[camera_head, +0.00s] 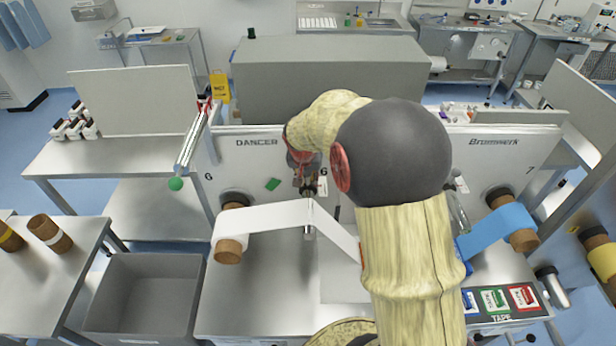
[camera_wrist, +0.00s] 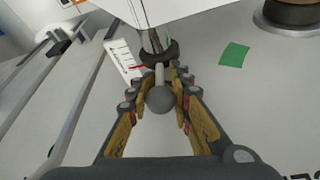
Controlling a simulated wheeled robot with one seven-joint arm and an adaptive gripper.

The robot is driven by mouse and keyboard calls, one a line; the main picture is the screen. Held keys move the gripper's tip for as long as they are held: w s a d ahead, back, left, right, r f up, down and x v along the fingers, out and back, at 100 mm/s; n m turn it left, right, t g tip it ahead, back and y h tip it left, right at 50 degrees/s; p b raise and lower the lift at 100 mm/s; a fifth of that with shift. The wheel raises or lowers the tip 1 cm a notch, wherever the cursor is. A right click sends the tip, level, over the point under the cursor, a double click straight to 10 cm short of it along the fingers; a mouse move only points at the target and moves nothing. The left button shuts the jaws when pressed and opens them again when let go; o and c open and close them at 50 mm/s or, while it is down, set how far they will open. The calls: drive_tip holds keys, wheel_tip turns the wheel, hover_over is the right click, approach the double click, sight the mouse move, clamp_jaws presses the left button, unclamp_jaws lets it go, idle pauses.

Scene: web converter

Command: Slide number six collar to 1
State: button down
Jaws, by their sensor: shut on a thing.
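The number six collar (camera_wrist: 158,52) is a dark ring on a rod in the wrist view, with a pale stem and a dark grey ball knob (camera_wrist: 160,98) pointing toward the camera. My gripper (camera_wrist: 158,80) is shut on the collar's stem, one finger on either side, with the ball between the fingers. A white scale card (camera_wrist: 122,58) with tick marks and a red line lies just left of the collar; its numbers are too small to read.
A white web (camera_head: 265,217) runs from the left brown roll (camera_head: 230,249) over a metal roller (camera_head: 309,230) below my gripper. A green tag (camera_wrist: 233,53) is on the panel. A blue web (camera_head: 495,228) is at right. A grey bin (camera_head: 143,295) stands lower left.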

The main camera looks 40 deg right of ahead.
drive_tip(key=shift+s+a+f+b, duration=0.1)
drive_tip(key=shift+s+b, duration=0.05)
drive_tip(key=shift+b, duration=0.7)
drive_tip(key=c, duration=1.6)
unclamp_jaws()
drive_tip(key=shift+r, duration=0.2)
drive_tip(key=v, duration=1.1)
drive_tip(key=shift+s+a+r, duration=0.1)
drive_tip(key=shift+a+r, duration=0.05)
drive_tip(key=shift+r, duration=0.2)
